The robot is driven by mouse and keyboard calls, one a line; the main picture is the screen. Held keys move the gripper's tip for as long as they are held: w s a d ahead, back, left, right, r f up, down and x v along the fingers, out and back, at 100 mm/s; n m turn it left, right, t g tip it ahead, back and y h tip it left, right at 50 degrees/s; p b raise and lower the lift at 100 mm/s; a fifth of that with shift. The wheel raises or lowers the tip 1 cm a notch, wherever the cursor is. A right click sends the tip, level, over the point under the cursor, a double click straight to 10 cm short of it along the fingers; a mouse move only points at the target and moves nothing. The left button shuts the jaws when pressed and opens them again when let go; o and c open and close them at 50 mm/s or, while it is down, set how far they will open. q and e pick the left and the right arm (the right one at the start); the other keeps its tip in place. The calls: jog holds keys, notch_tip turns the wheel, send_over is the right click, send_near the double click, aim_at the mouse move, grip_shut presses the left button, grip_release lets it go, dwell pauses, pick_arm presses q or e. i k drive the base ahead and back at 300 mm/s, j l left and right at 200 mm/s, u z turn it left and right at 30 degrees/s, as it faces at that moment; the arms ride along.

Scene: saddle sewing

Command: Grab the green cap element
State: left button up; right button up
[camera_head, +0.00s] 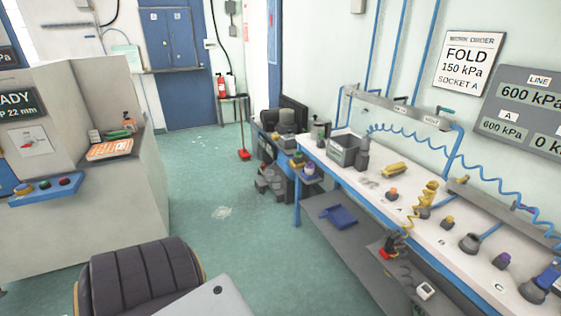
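Several small green things show, all too small for me to tell which is a cap element. One green piece (117,134) lies on the ledge of the grey machine at the left, by an orange-topped item. Another, yellow-green, piece (298,159) is at the far left end of the long workbench, among dark and purple items. Neither of my grippers is in view, so I cannot see whether they are open or holding anything.
The long workbench (395,208) along the right wall holds a grey bin (344,150), coloured fittings and blue coiled hoses. A dark ribbed seat-like thing (140,273) stands at the bottom left. A red broom (243,154) stands at the back.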

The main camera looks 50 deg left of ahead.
aim_at(298, 157)
jog(key=u, duration=1.45)
